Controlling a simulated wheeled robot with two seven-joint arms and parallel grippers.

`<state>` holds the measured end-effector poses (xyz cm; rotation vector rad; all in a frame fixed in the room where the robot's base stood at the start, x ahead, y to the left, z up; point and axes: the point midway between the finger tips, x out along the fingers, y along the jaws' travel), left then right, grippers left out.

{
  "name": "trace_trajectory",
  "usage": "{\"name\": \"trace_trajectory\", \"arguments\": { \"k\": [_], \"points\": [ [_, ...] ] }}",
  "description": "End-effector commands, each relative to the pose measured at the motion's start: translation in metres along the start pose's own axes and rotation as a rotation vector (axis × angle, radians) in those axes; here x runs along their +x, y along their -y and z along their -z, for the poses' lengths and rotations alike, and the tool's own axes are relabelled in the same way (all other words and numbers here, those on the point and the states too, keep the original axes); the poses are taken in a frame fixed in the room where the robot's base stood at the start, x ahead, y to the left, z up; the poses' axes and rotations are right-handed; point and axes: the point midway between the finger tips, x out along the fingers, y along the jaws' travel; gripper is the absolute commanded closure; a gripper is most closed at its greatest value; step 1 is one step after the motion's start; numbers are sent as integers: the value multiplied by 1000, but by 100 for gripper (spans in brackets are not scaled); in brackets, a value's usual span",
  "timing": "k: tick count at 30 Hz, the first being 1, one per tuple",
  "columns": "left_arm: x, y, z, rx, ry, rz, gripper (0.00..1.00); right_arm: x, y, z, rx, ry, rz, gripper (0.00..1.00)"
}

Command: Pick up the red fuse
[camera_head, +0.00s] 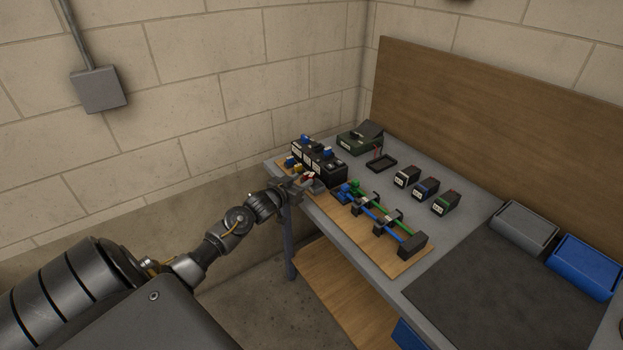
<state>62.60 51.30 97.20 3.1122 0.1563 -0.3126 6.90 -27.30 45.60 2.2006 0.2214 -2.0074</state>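A small red piece (308,177), which looks like the red fuse, shows at the near left end of the workbench, beside a yellow piece (297,168) and a blue piece (289,161) in front of a row of black blocks (318,160). My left gripper (307,184) reaches in from the left, right at the red piece. Its fingers are small and partly merge with the things there, so I cannot tell whether they touch or grip the piece. My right gripper is not in view.
A wooden board (390,258) carries blue and green tubes in black holders. Several small dark boxes (407,177), a black frame (381,163) and a green case (358,138) stand behind. A grey bin (524,228) and blue bin (584,266) stand right, beside a clear dark mat (500,295).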

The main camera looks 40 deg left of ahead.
Motion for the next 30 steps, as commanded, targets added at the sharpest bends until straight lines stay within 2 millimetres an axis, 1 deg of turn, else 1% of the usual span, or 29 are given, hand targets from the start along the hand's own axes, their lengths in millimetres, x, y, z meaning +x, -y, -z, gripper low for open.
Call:
{"name": "trace_trajectory", "arguments": {
  "k": [4,9,12,16,23,26,30],
  "points": [
    [11,0,0,-3,0,1,60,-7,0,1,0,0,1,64],
    [33,1,-4,-2,1,1,60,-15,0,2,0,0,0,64],
    [44,2,-5,-1,-1,1,60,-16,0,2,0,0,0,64],
    [51,1,-6,0,0,0,60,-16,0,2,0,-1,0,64],
    [52,1,-7,0,0,-1,60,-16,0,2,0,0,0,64],
    [52,1,-7,0,0,-1,72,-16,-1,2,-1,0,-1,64],
    [51,1,-7,0,0,-1,90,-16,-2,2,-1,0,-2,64]
  ]
}}
